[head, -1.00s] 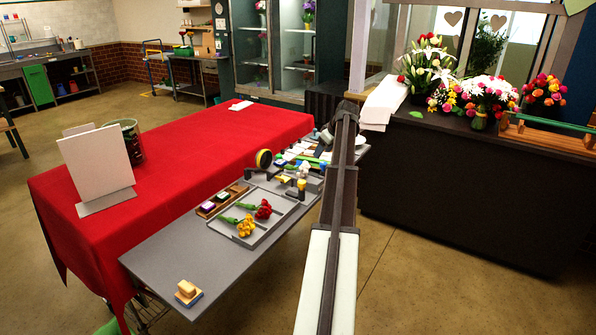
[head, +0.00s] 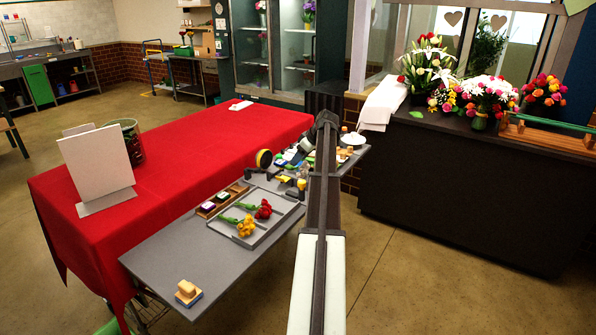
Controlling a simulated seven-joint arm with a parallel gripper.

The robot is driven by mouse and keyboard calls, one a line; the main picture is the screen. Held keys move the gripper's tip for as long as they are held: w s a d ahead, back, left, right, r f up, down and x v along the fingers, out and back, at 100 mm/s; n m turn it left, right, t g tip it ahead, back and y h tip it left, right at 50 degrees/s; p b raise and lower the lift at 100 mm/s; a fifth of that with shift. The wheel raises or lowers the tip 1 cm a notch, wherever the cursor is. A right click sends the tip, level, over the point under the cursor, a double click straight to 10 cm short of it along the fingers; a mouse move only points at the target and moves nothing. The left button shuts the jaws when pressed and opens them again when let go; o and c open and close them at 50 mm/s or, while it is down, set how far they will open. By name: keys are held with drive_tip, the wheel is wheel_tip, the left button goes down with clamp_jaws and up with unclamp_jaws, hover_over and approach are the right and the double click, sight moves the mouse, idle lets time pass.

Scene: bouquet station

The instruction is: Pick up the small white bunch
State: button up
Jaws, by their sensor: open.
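I cannot make out the small white bunch for certain. A pale, rounded thing (head: 353,138) shows just right of my arm at the far end of the grey table; I cannot tell whether it is flowers or a dish. My gripper (head: 296,158) is open and points down over the cluttered far part of the table. Its fingertips are small and dark, and it hides part of the things below it. A red bunch (head: 263,209) and a yellow bunch (head: 246,227) lie in the grey tray (head: 262,236), nearer than my gripper.
A small box (head: 219,203) of coloured blocks sits left of the tray. A black-and-yellow roll (head: 264,159) and a small yellow item (head: 302,184) stand near my gripper.

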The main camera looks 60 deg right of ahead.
drive_tip(key=shift+a+x, duration=0.2)
drive_tip(key=shift+x, duration=1.1)
drive_tip(key=shift+a+x, duration=0.15)
drive_tip(key=shift+x, duration=1.15)
drive_tip(key=shift+c, duration=0.2)
clamp_jaws()
